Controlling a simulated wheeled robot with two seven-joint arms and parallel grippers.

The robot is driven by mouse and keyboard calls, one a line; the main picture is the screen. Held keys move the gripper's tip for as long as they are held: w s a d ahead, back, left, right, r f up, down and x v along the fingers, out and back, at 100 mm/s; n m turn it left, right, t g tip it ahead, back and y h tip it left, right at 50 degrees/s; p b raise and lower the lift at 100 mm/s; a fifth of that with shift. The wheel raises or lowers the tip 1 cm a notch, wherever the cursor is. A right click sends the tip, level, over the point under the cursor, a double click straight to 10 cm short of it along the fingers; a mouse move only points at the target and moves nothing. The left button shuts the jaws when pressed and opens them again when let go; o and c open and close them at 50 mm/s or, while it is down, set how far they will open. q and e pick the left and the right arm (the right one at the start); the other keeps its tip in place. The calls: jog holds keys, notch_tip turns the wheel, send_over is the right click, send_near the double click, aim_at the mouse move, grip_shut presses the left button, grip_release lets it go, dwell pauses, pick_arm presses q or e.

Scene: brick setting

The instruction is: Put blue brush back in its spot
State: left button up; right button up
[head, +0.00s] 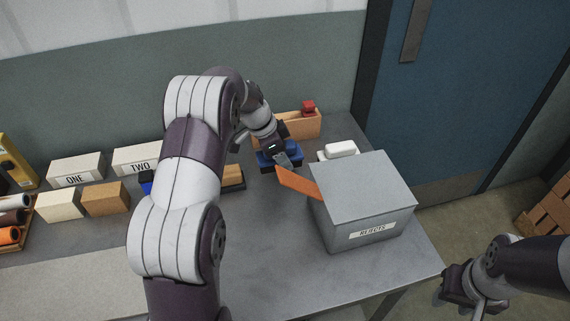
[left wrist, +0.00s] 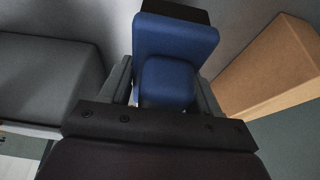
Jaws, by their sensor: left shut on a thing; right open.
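The blue brush (left wrist: 177,52) is between the fingers of my left gripper (left wrist: 165,92) in the left wrist view, with a black part at its far end. In the head view the blue brush (head: 265,161) shows at the back of the table, beside the tan box and behind the grey box. My left gripper (head: 281,158) is shut on it and partly covers it. I cannot tell whether the brush touches the table. My right gripper (head: 468,290) is open and empty, off the table's right edge at lower right.
A grey REJECTS box (head: 368,190) stands right, with an orange piece (head: 298,182) at its left side. A tan box (head: 300,126) with a red item (head: 308,107) and a white object (head: 341,149) are near. Boxes ONE (head: 76,170) and TWO (head: 138,159) stand left.

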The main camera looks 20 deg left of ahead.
pick_arm(q)
notch_tip(320, 180, down, 4)
jog(key=shift+w+d+r, duration=0.1)
jog(key=shift+d+r, duration=0.05)
jog(key=shift+r, duration=0.05)
jog(key=shift+f, duration=0.35)
jog(key=o, duration=1)
jog(key=shift+r, duration=0.4)
jog(key=v, duration=1.1)
jog(key=shift+a+r+p, duration=0.25)
jog(key=shift+r+p, duration=0.05)
jog(key=shift+p, duration=0.1)
